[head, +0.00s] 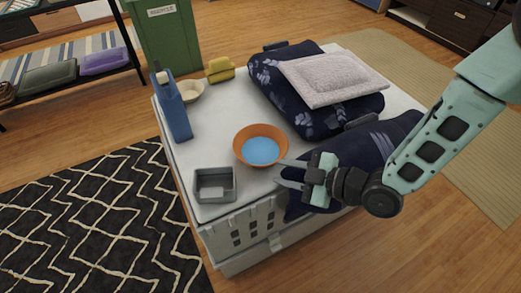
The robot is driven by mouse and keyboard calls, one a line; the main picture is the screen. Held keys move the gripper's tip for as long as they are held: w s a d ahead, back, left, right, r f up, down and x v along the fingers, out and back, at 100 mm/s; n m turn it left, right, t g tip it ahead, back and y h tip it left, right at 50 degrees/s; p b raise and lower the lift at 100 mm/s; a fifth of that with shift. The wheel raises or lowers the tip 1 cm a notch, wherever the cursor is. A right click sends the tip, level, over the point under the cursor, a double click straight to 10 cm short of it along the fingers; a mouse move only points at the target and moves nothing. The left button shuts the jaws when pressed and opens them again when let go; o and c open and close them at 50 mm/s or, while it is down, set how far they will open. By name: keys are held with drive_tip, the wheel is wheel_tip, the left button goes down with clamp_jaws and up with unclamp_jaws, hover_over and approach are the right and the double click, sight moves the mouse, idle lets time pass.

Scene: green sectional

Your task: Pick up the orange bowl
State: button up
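The orange bowl (240,149) sits upright on the white table-like surface (221,110), near its front edge. Its inside shows a blue bottom. My gripper (280,173) is just right of the bowl and in front of it, with its fingers pointing left toward the bowl's lower right rim. The two fingers look spread apart with nothing between them. Whether a fingertip touches the bowl cannot be told from this view.
A grey square container (214,196) and a blue bottle (173,108) stand left of the bowl. A beige bowl (191,91) and a yellow item (220,70) are behind. A dark patterned bag (290,110) with a light cushion (335,78) lies behind right. Dark cloth (385,139) lies under my arm.

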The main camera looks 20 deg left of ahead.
drive_tip(key=x, duration=0.9)
drive_tip(key=shift+w+r, duration=0.1)
drive_tip(key=shift+w, duration=0.05)
clamp_jaws()
